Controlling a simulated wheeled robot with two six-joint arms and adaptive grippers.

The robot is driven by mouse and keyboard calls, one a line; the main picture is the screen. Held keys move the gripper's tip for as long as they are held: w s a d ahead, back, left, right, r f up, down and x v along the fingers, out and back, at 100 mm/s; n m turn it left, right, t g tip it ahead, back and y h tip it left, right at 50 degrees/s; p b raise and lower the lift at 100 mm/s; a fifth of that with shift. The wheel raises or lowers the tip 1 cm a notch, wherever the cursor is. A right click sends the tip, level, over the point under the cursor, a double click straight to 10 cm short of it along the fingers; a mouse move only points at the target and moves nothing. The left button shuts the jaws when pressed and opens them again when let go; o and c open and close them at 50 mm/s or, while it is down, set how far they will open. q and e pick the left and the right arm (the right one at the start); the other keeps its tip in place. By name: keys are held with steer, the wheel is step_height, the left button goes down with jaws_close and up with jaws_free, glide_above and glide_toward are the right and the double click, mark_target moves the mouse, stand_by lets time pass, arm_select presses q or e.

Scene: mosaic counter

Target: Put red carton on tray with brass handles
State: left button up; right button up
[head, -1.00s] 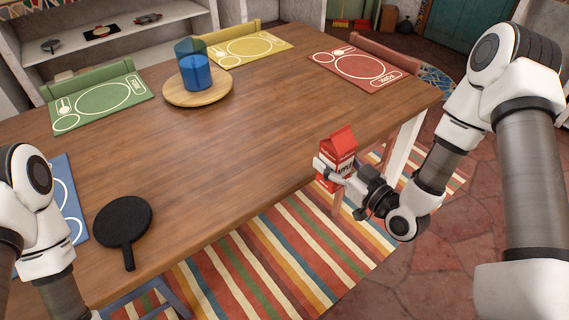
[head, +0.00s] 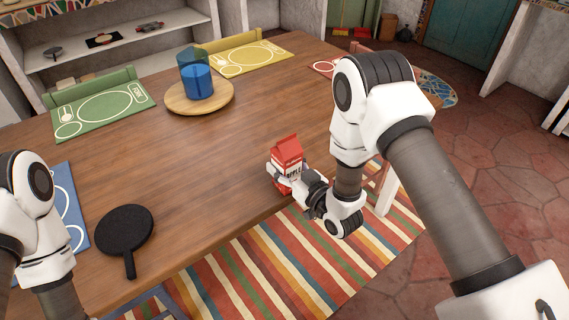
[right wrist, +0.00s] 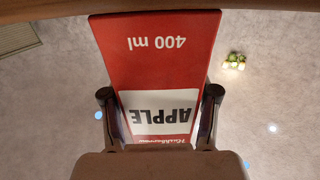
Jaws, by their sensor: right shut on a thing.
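The red carton (head: 287,155) has a gable top, a white band and the word APPLE. My right gripper (head: 284,180) is shut on its sides and holds it roughly upright at the table's front edge; I cannot tell whether its base touches the top. In the right wrist view the carton (right wrist: 158,70) sits between the two fingers (right wrist: 160,118). My left arm shows at the left, but its gripper is out of view. I cannot make out a tray with brass handles.
The wooden table (head: 190,180) is clear in the middle. A round wooden board (head: 180,103) bears a blue cup (head: 197,82). A black paddle-shaped thing (head: 126,228) lies front left. Green (head: 85,110), yellow (head: 262,58) and blue (head: 70,195) placemats lie near the edges.

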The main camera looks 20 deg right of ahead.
steer(key=o, duration=1.6)
steer(key=shift+f, duration=0.1)
steer(key=shift+r, duration=0.25)
steer(key=v, duration=1.2)
steer(key=s+f+g+h, duration=0.1)
steer(key=s+f+g, duration=0.3)
steer(key=f, duration=0.2)
steer(key=s+d+f+m+g+h, duration=0.1)
steer(key=s+f+g+h, duration=0.1)
steer(key=s+f+g, duration=0.2)
steer(key=s+f+m+g+h+b, duration=0.1)
steer(key=s+f+g, duration=0.2)
steer(key=f, duration=0.6)
steer(key=shift+s+d+f+g, duration=0.1)
steer(key=shift+s+g, duration=0.1)
steer(key=shift+s, duration=0.45)
steer(key=shift+s+d+f+g, duration=0.1)
steer(key=shift+s+g, duration=0.1)
steer(key=shift+s, duration=0.4)
steer(key=shift+o, duration=0.3)
steer(key=s+d+f+m+g+h, duration=0.2)
steer(key=s+g, duration=0.3)
steer(key=s, duration=0.5)
steer(key=shift+s+f, duration=0.3)
steer(key=shift+f, duration=0.05)
